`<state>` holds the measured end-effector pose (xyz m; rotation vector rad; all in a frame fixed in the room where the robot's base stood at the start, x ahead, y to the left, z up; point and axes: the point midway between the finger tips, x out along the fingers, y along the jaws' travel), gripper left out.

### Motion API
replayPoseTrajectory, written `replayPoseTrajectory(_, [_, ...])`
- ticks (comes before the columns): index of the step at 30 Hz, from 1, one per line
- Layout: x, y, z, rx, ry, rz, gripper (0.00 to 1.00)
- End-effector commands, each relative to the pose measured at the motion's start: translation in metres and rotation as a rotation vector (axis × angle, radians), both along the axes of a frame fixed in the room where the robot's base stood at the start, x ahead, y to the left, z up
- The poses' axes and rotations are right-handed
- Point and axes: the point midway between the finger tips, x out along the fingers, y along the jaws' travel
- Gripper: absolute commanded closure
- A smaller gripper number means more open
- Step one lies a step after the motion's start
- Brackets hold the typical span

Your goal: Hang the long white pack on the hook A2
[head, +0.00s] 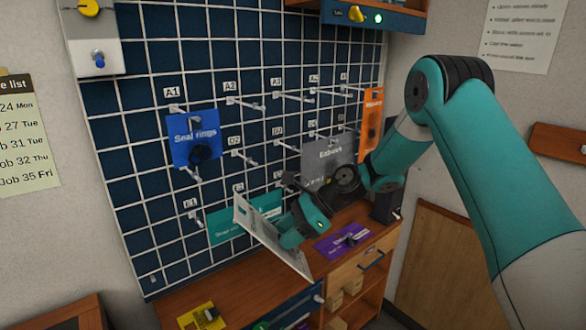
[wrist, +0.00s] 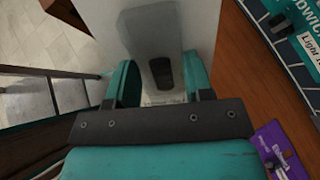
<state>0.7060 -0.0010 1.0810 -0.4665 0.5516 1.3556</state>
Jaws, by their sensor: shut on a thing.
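The long white pack (head: 268,238) is held tilted above the bench, in front of the lower part of the grid wall, seen nearly edge-on in the head view. My gripper (head: 296,232) is shut on it. In the wrist view the white pack (wrist: 200,28) lies between the two teal fingers of my gripper (wrist: 160,84). The hook A2 (head: 243,103) sticks out from the upper grid, right of A1, with nothing on it. It is up and left of my gripper, well apart from the pack.
A blue "Seal rings" pack (head: 194,140) hangs at A1, left of A2. A grey pack (head: 328,157), an orange pack (head: 371,118) and a teal pack (head: 228,229) hang on the grid. A purple pack (head: 343,241) and a yellow thing (head: 201,316) lie on the bench.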

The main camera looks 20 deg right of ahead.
Motion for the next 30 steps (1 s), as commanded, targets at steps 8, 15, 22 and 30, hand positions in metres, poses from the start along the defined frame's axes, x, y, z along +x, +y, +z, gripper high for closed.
replayPoseTrajectory(8, [0.011,0.007,0.057,0.284,-0.132,-0.586,0.78])
replayPoseTrajectory(15, [0.02,-0.003,0.11,0.452,-0.327,-0.918,0.78])
replayPoseTrajectory(22, [0.022,-0.019,0.143,0.526,-0.446,-1.049,0.78])
replayPoseTrajectory(30, [0.032,-0.017,0.147,0.531,-0.457,-1.056,0.78])
